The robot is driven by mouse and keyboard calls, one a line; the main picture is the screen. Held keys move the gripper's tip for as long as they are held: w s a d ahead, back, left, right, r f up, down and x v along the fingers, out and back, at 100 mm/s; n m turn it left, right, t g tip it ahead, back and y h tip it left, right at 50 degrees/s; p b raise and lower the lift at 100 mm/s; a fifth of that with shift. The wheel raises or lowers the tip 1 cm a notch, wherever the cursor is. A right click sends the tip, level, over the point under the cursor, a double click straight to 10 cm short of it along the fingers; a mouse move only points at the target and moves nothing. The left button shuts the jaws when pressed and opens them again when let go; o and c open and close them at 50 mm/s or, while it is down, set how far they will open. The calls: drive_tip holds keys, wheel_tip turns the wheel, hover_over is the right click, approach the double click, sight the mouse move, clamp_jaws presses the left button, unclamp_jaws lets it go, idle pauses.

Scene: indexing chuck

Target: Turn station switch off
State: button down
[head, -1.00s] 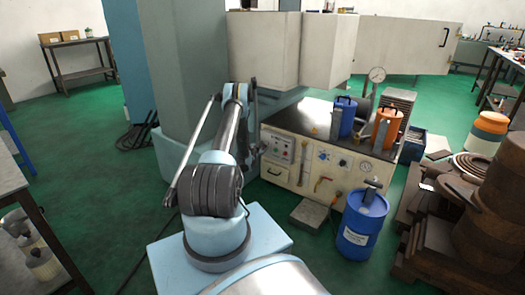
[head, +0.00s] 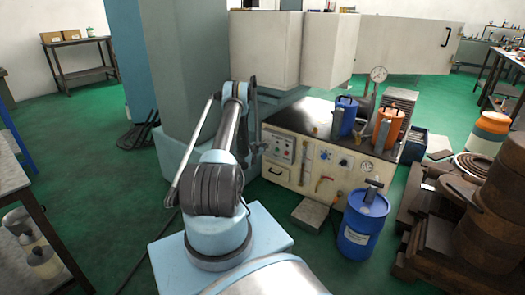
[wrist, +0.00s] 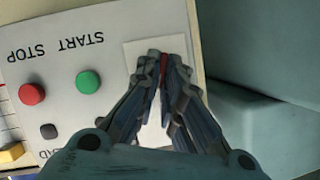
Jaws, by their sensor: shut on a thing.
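The control panel (wrist: 60,85) fills the left of the wrist view, upside down, with a red STOP button (wrist: 31,93) and a green START button (wrist: 88,81). Beside them is a white plate (wrist: 133,52). On it a narrow red piece (wrist: 163,63), apparently the station switch, shows between the fingertips of my gripper (wrist: 163,72). The fingers are closed on it and hide most of it, so its setting cannot be read.
The station's dark top (head: 300,116) carries a blue canister (head: 346,112) and an orange canister (head: 388,128). A blue drum (head: 362,222) and a grey block (head: 309,214) stand on the floor in front. Brown stacked pieces (head: 445,225) are at the right.

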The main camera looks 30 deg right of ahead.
drive_tip(key=n+g, duration=0.1)
drive_tip(key=n, duration=0.1)
drive_tip(key=n+g+h, duration=0.1)
drive_tip(key=n+g, duration=0.1)
drive_tip(key=w+n+g+h, duration=0.1)
drive_tip(key=n, duration=0.2)
drive_tip(key=shift+g, duration=0.3)
drive_tip(key=shift+a, duration=0.1)
idle(0.4)
drive_tip(key=shift+s, duration=0.1)
drive_tip(key=c, duration=1.7)
unclamp_jaws()
drive_tip(key=shift+a, duration=0.1)
drive_tip(key=v, duration=1.1)
drive_tip(key=shift+a+r, duration=0.1)
drive_tip(key=shift+a, duration=0.3)
